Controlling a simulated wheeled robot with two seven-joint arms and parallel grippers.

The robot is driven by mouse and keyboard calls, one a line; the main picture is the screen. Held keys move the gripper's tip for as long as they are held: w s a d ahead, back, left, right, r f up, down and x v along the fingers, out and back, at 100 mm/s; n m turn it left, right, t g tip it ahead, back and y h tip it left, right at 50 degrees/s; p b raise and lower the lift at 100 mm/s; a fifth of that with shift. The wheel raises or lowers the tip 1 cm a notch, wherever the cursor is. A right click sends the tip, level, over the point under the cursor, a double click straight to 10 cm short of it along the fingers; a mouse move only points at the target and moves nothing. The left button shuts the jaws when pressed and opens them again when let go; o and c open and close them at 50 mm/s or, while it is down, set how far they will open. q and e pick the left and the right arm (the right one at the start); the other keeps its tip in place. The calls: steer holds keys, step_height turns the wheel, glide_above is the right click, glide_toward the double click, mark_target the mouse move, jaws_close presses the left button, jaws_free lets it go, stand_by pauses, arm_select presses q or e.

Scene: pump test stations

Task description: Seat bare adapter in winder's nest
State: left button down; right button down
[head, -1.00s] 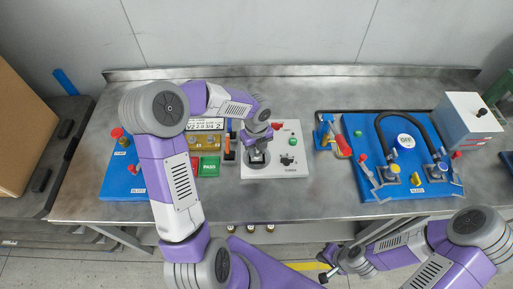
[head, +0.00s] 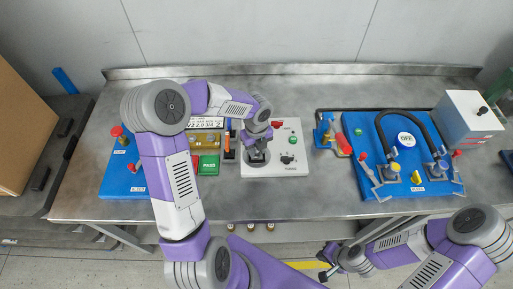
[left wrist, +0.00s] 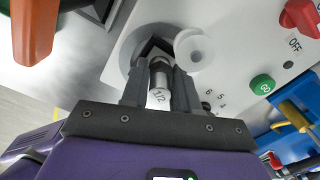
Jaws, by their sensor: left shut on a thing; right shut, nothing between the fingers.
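My left gripper (head: 257,160) is shut on a metal adapter marked 1/2. The adapter (left wrist: 160,80) sits between the fingers in the left wrist view. The winder is a white panel (head: 262,172) in the middle of the bench, also in the left wrist view (left wrist: 222,75). Its nest, a dark V-shaped block on a grey disc (left wrist: 128,48), lies right at the adapter's far end. I cannot tell whether the adapter is fully down in it. The gripper hides most of the nest in the head view. My right gripper (head: 328,273) is shut and empty, in front of the bench.
A white round spool (left wrist: 196,50) stands beside the nest. The winder has a red switch (left wrist: 300,16), a green button (left wrist: 262,84) and a black knob (head: 287,160). Blue station boards (head: 122,180) flank it. An orange-handled tool (head: 229,150) stands to its left.

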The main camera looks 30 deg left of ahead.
arm_select(q)
steer(key=shift+s+f, duration=0.1)
steer(key=shift+f, duration=0.05)
stand_by(0.7)
steer(key=c, duration=0.8)
jaws_free()
steer(key=shift+d+f, duration=0.1)
steer(key=shift+s, duration=0.15)
steer(key=o, duration=0.3)
steer(key=shift+r+p, duration=0.35)
steer(key=shift+p, duration=0.15)
steer(key=shift+a+r+p, duration=0.2)
steer(key=shift+r+p, duration=0.15)
steer(key=shift+r, duration=0.05)
steer(key=shift+w+d+r+p, duration=0.1)
steer(key=shift+w+r+p, duration=0.1)
steer(key=shift+r+p, duration=2.95)
steer(key=shift+r, duration=0.3)
